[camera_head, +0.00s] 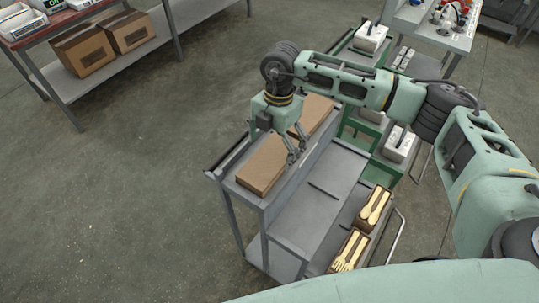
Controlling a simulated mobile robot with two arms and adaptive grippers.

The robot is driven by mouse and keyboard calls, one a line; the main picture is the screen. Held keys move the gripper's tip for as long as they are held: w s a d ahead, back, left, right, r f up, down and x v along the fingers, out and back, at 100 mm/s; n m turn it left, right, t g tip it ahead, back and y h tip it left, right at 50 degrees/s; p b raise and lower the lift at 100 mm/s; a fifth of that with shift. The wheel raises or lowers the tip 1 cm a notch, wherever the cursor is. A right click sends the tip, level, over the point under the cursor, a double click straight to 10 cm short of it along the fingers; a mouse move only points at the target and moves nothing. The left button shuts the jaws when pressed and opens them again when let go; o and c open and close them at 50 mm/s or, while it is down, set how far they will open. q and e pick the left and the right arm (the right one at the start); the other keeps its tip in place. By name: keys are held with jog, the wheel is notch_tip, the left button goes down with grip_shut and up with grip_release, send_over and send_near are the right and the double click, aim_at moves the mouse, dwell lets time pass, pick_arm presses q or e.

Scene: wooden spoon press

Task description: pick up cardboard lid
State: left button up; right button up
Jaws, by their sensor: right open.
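Two flat brown cardboard lids lie on the upper shelf of the grey cart: a near cardboard lid (261,171) and a far cardboard lid (317,113). My right gripper (297,151) hangs over the gap between them, close to the near lid's far end. Its fingers are apart with nothing seen between them. I cannot tell whether a finger touches a lid. The gripper and wrist hide part of the lids. My left gripper is not in view.
The lower shelf (312,202) of the cart holds a box of wooden spoons (374,208) and a box of wooden forks (350,250). A green rack (359,129) with white blocks stands behind. Cardboard boxes (84,50) sit under a bench at upper left. The left floor is clear.

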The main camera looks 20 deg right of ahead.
aim_at(270, 158)
jog(key=f, duration=0.1)
jog(key=f+p, duration=0.1)
jog(key=f, duration=0.1)
jog(key=shift+a+f+p, duration=0.35)
jog(key=shift+f, duration=0.05)
jog(key=shift+w+f, duration=0.1)
jog(key=shift+f, duration=0.4)
jog(key=c, duration=0.4)
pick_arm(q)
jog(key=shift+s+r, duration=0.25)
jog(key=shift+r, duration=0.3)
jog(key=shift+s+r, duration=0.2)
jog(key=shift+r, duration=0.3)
pick_arm(e)
jog(key=c, duration=0.7)
